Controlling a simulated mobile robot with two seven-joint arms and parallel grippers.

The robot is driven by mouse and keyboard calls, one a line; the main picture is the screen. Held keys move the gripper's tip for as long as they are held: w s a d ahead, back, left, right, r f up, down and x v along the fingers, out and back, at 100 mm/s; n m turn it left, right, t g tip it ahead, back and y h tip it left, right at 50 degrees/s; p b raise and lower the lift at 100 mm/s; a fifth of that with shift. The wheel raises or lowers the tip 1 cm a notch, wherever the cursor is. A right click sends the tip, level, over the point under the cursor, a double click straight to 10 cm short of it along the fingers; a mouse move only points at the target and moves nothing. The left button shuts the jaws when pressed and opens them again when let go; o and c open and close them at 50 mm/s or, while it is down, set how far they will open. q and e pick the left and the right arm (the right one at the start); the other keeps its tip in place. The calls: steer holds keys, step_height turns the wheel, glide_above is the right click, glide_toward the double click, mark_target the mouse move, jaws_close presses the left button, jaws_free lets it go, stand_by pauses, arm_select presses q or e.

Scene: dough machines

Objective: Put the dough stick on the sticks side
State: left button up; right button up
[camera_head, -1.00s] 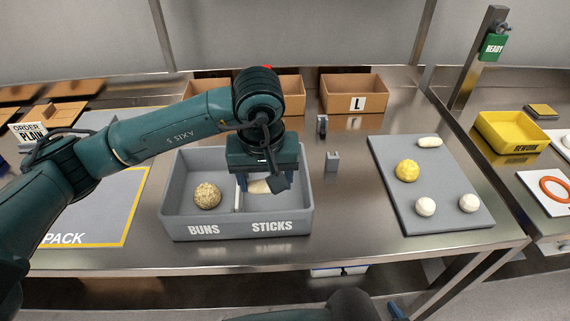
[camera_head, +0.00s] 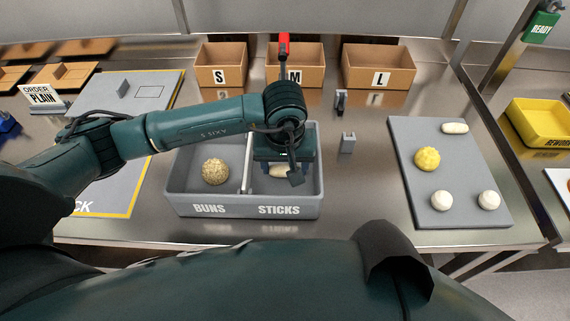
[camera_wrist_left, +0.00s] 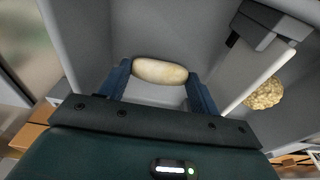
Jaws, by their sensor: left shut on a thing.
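The grey two-part bin (camera_head: 190,206) has a BUNS side on the left and a STICKS side on the right. My left gripper (camera_head: 285,173) is down inside the STICKS side. It is shut on a pale dough stick (camera_head: 277,171), which shows partly beneath it. In the left wrist view the dough stick (camera_wrist_left: 160,71) lies crosswise between the two blue fingers of the gripper (camera_wrist_left: 160,88), within the compartment walls. Whether it touches the floor I cannot tell. A seeded bun (camera_head: 215,171) sits on the BUNS side. My right gripper is out of view.
Cardboard boxes S, M and L (camera_head: 378,67) stand behind. Small grey holders (camera_head: 347,143) stand right of the bin. A yellow rework tray (camera_head: 540,125) is far right.

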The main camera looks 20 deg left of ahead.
arm_select(q)
steer(key=shift+f, duration=0.5)
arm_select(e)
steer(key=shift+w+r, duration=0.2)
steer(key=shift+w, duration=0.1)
arm_select(q)
steer(key=shift+f, duration=0.1)
steer(key=shift+f+b, duration=0.15)
steer(key=shift+b, duration=0.15)
steer(key=o, duration=1)
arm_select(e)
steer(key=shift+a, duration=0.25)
